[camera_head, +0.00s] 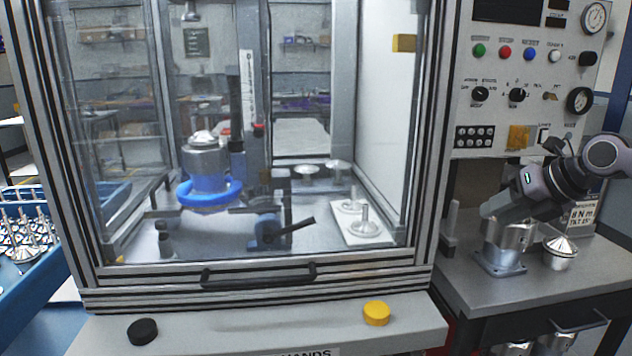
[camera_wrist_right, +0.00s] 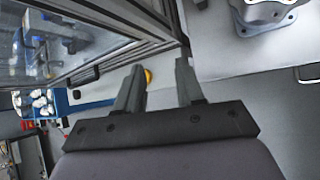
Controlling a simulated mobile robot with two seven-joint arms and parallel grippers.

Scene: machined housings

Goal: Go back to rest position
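My right gripper (camera_head: 498,207) is at the right in the head view, above the small side table and close to a machined metal housing (camera_head: 503,262). In the right wrist view, the two fingers of the gripper (camera_wrist_right: 157,70) stand apart with nothing between them. The housing shows at the top right of that view (camera_wrist_right: 268,14), outside the fingers. My left gripper is not in view.
A glass-fronted test cabinet (camera_head: 300,276) with a handle fills the middle; a housing with a blue ring (camera_head: 210,192) is inside. A control panel (camera_head: 530,85) stands behind my right arm. A conical metal part (camera_head: 560,254) sits on the side table (camera_head: 470,290). A blue tray (camera_head: 45,290) is at left.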

